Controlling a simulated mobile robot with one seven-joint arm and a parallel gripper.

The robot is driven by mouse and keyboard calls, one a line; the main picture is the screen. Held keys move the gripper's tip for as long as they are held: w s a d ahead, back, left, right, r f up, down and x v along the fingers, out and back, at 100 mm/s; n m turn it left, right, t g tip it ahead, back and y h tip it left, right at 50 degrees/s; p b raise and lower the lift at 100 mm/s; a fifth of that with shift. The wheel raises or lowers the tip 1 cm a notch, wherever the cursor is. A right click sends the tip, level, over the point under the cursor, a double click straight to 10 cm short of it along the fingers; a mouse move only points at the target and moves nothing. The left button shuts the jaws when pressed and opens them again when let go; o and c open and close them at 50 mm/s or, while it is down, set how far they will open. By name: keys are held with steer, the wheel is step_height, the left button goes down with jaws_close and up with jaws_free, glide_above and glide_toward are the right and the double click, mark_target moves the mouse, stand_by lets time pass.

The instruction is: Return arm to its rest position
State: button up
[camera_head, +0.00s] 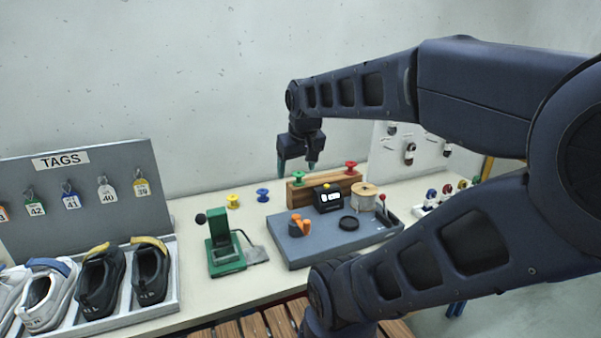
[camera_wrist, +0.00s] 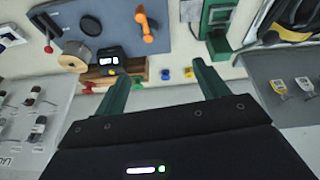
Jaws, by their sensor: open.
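My arm reaches over the table from the right in the head view. My gripper (camera_head: 297,168) points down above the back of the table, just left of the wooden block (camera_head: 335,186). In the wrist view, the two green fingers of my gripper (camera_wrist: 162,90) are spread apart with nothing between them. The gripper is open and empty, and its fingers look clear of the things on the table.
A grey tray (camera_head: 303,256) holds a black device (camera_head: 328,198), a twine spool (camera_head: 364,196) and an orange tool (camera_head: 300,225). A green press (camera_head: 223,248) stands left of it. The TAGS board (camera_head: 90,160) and a shoe rack (camera_head: 150,310) are at the left. Small spools (camera_head: 233,201) lie behind.

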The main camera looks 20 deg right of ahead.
steer(key=shift+s+f+m, duration=0.2)
steer(key=shift+s+m, duration=0.05)
steer(key=shift+s, duration=0.35)
steer(key=shift+s+f+m, duration=0.2)
steer(key=shift+s+m, duration=0.05)
steer(key=shift+s, duration=0.35)
